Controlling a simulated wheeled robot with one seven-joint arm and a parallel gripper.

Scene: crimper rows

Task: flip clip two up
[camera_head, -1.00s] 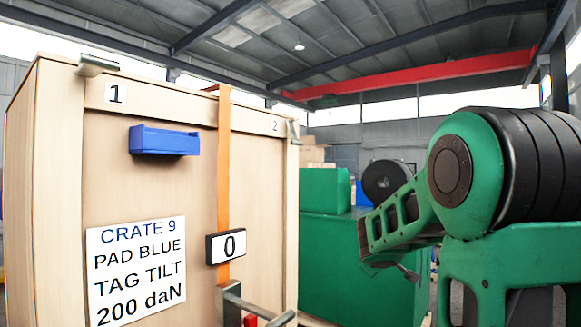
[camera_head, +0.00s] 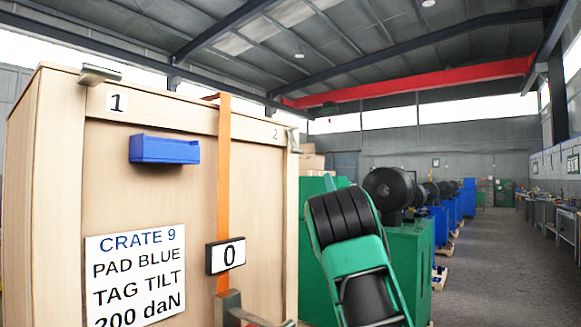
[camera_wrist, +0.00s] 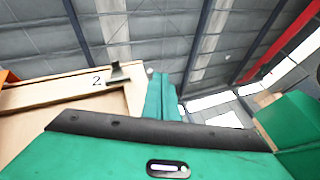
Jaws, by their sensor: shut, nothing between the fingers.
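Clip two (camera_head: 293,138) is a small grey metal clip at the crate's top right corner, beside the number 2. In the wrist view, clip two (camera_wrist: 120,73) shows as a plate with a dark piece standing out from it. I cannot tell its exact position. My gripper (camera_wrist: 162,82) is shut and empty, its two green fingers together just right of clip two in the picture and apart from it. In the head view my arm's green and black links are right of the crate and the fingertips are not clear.
The wooden crate (camera_head: 150,222) carries clip one (camera_head: 98,74), a blue pad (camera_head: 164,149), an orange strap (camera_head: 223,170), a 0 tag (camera_head: 225,256) and a white label (camera_head: 135,275). Green machines (camera_head: 412,245) stand behind my arm. The aisle (camera_head: 490,260) at right is clear.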

